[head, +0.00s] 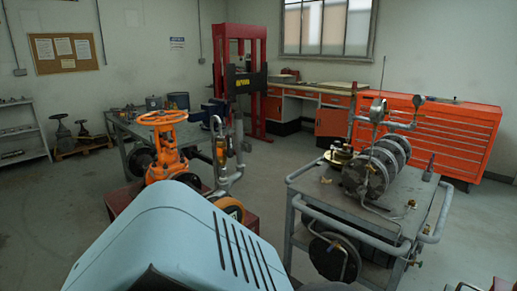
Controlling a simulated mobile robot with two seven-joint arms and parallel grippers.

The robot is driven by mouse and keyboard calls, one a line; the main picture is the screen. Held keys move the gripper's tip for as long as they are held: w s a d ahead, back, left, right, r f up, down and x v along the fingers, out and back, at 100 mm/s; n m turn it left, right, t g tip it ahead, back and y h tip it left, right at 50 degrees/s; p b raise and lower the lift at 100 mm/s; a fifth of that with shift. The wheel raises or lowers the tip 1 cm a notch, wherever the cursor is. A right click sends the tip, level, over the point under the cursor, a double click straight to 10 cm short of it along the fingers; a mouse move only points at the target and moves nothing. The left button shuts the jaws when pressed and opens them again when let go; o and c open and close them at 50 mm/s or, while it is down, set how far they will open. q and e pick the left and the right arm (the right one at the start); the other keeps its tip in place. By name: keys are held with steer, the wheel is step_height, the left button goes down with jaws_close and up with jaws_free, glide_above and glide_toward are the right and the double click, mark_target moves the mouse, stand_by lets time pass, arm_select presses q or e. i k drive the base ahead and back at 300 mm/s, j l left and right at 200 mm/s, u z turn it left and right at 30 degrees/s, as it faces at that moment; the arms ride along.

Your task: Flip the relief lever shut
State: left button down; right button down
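An orange gate valve (166,150) with a round orange handwheel (163,118) stands on a dark red stand (122,204) left of centre. Grey piping (240,150) with small brass-coloured fittings (221,150) rises just right of the valve. A relief lever cannot be made out at this distance, so its position cannot be told. Neither of my grippers shows. A pale blue housing, probably part of my own body, fills the bottom centre and hides the lower front of the valve stand.
A grey cart (425,213) with a flanged assembly and gauges (375,170) stands at right. Behind are an orange tool cabinet (455,130), a red press (220,70) and a workbench (118,127). Floor (60,220) at left is clear.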

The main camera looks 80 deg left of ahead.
mark_target(230, 150)
steer(key=u, duration=2.6)
